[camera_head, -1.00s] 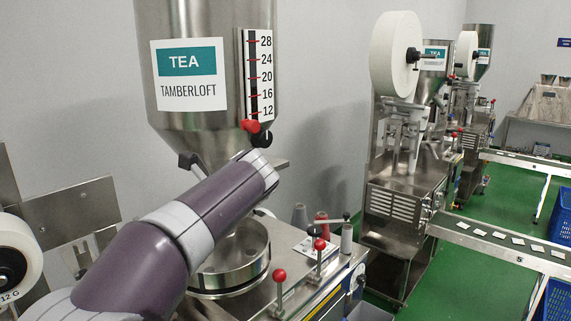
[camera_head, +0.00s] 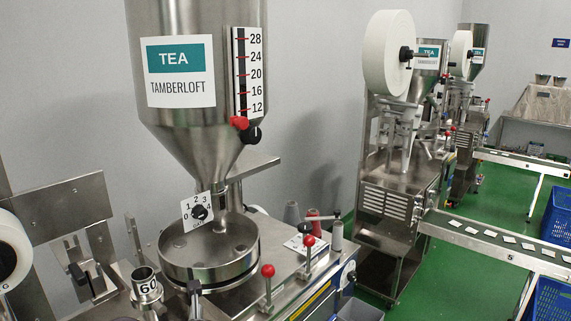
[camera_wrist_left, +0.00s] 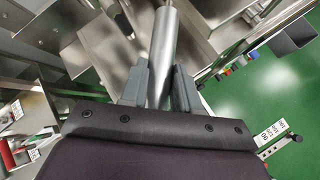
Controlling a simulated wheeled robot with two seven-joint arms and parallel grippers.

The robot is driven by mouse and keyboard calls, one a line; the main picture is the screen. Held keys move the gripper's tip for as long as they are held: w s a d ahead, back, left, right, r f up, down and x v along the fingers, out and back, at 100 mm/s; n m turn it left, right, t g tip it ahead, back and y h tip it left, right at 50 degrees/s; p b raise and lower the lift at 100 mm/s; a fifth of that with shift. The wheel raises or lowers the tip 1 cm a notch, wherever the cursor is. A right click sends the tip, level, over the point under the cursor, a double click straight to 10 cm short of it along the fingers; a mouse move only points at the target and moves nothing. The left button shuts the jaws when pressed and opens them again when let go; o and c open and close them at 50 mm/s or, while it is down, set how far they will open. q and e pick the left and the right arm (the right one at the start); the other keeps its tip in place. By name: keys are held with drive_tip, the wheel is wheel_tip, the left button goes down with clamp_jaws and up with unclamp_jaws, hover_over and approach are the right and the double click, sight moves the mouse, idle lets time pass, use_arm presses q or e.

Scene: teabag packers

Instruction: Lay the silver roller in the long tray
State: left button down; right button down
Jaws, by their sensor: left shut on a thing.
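The silver roller (camera_wrist_left: 163,45) is a smooth metal cylinder in the left wrist view. It runs from between my left gripper's fingers up to the top edge. My left gripper (camera_wrist_left: 158,78) is shut on it, with one grey finger on each side. Steel plates and brackets (camera_wrist_left: 98,52) lie around the roller, and I cannot tell whether it touches them. I cannot make out the long tray for sure in either view. My left gripper and the roller are not seen in the head view. My right gripper is in neither view.
A steel tea hopper (camera_head: 195,110) stands over a round pan (camera_head: 208,258) in the head view. Green floor (camera_wrist_left: 245,95) is open on the right of the wrist view.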

use_arm(q)
wheel_tip(320, 180, down, 14)
drive_tip(key=m+h, duration=0.3)
drive_tip(key=m, duration=0.1)
drive_tip(key=shift+m+t+h, duration=0.4)
drive_tip(key=shift+a+r, duration=0.1)
